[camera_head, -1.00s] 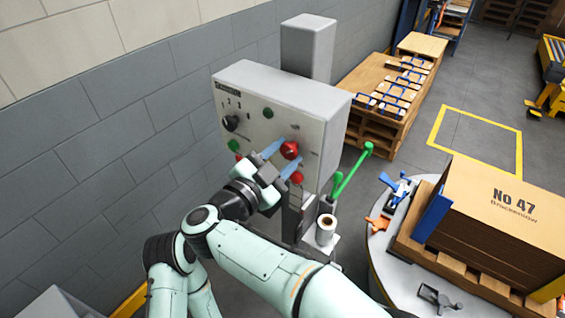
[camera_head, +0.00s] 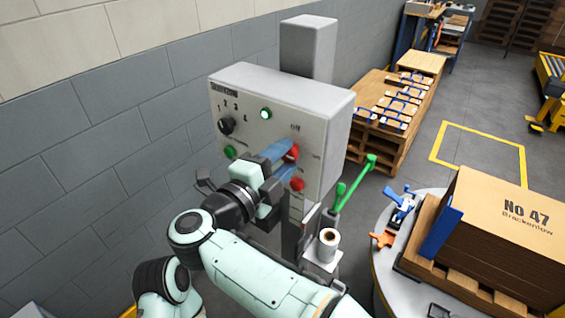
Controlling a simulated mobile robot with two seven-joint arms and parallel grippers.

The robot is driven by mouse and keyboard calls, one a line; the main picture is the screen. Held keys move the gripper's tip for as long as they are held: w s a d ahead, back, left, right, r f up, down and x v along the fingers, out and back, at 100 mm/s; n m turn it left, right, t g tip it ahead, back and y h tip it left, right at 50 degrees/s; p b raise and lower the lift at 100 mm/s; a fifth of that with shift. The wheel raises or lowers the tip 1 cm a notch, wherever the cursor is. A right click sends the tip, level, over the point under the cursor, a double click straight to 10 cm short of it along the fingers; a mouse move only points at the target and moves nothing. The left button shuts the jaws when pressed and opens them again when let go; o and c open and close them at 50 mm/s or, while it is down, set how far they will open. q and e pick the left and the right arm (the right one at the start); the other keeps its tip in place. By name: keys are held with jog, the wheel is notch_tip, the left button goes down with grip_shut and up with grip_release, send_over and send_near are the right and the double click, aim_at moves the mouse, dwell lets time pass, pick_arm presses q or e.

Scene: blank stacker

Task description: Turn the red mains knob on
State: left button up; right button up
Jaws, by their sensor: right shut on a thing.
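The red mains knob (camera_head: 292,152) is on the right part of the grey control box's front face (camera_head: 246,128), below an "ON" label. My right gripper (camera_head: 282,160) is shut on it, its blue fingers at the knob's sides and hiding part of it. The fingers look tilted, with one above the other. A green lamp (camera_head: 265,114) at the top of the panel is bright with a pale centre. My left gripper is not in view.
A black selector knob (camera_head: 226,126), a green button (camera_head: 230,152) and a red button (camera_head: 297,184) are on the same panel. Green-handled levers (camera_head: 356,180) and a tape roll (camera_head: 328,240) stand right of my arm. A cardboard stack (camera_head: 500,225) is at right.

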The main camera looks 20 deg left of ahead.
jog(key=shift+m, duration=0.3)
jog(key=o, duration=1.1)
jog(key=shift+c, duration=0.2)
jog(key=shift+s, duration=0.1)
jog(key=v, duration=1.3)
jog(key=shift+s+a, duration=0.1)
jog(key=shift+s, duration=0.05)
